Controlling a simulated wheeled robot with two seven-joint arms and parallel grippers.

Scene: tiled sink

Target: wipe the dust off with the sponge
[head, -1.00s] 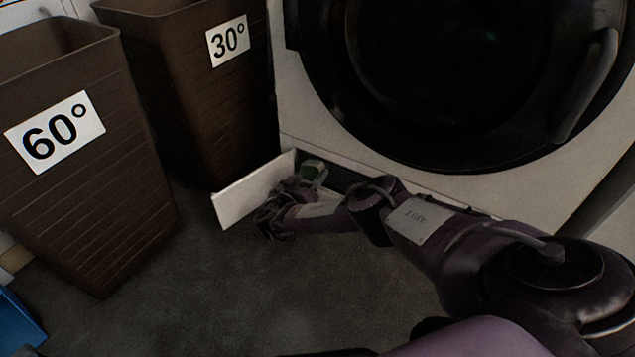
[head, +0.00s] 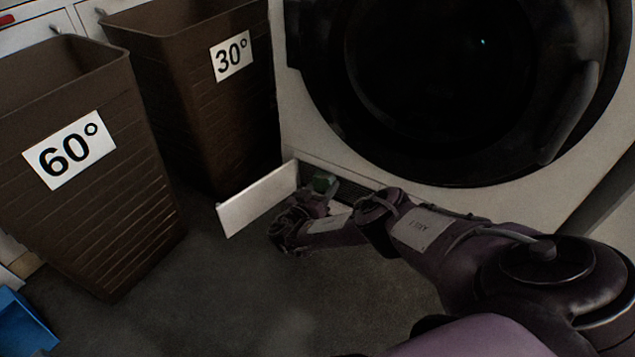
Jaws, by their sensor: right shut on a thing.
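A small green sponge (head: 323,182) shows at the open low compartment at the foot of the washing machine. My right gripper (head: 315,198) is at the sponge, shut on it; my own wrist hides most of the fingers. A dark vent or filter grille (head: 347,187) lies in the opening behind the sponge. The white flap (head: 258,198) of the compartment stands open to the left of my gripper. I cannot make out dust in this dim view. My left gripper is not in view.
The washing machine (head: 300,120) with its dark round door stands behind. Two brown laundry bins, marked 60° (head: 120,200) and 30° (head: 190,110), stand at the left. A blue object (head: 22,322) is at the lower left. The grey floor (head: 220,290) in front is clear.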

